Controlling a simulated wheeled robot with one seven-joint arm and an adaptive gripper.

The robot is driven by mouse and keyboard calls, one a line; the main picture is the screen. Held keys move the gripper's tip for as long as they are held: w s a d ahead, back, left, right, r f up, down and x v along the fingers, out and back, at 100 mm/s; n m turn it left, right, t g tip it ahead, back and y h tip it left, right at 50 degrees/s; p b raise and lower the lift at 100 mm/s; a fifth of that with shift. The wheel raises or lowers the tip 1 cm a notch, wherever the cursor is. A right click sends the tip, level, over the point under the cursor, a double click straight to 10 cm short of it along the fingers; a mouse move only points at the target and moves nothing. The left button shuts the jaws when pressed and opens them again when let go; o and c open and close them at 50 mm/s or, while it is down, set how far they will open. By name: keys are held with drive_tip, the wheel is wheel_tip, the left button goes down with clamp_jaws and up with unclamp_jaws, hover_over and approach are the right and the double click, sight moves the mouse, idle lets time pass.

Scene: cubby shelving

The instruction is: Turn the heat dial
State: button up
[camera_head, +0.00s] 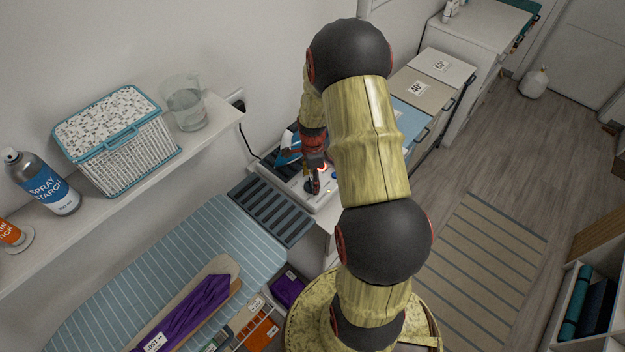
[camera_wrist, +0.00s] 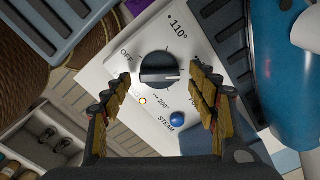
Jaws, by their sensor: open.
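The heat dial (camera_wrist: 159,70) is a round black knob with a pale pointer line on a white panel (camera_wrist: 108,62). Marks around it read OFF, 110° and 200°, with another partly hidden by a finger. The pointer line runs toward the right in the wrist view. My gripper (camera_wrist: 165,95) is open, its two yellow-padded fingers on either side of the dial in that view. I cannot tell whether they touch it. In the head view my gripper (camera_head: 315,182) is over the white ironing station (camera_head: 296,186), and the dial is hidden there.
A blue iron (camera_head: 289,150) stands at the back of the station; its blue body (camera_wrist: 282,65) is close by my right finger. A blue STEAM button (camera_wrist: 177,119) sits below the dial. A grey slatted rest (camera_head: 268,208) and striped ironing board (camera_head: 170,262) lie left.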

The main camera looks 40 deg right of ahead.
wheel_tip(320, 180, up, 12)
drive_tip(key=shift+f, duration=0.25)
idle(0.6)
drive_tip(key=s+a+r+n+t+b, duration=0.1)
drive_tip(key=s+a+r+n+t, duration=0.1)
drive_tip(key=s+a+r+n, duration=0.3)
drive_tip(key=s+a+r+n+t+b, duration=0.1)
drive_tip(key=s+a+r+n, duration=0.4)
drive_tip(key=a+r+n, duration=0.3)
drive_tip(key=s+a+r+n+t+b, duration=0.2)
drive_tip(key=s+a+r+n, duration=0.2)
drive_tip(key=a+r+n, duration=0.3)
drive_tip(key=a+n, duration=0.4)
drive_tip(key=a, duration=0.2)
drive_tip(key=shift+s+a+r+t, duration=0.25)
drive_tip(key=shift+s+a+t, duration=0.05)
drive_tip(key=shift+s+a, duration=0.1)
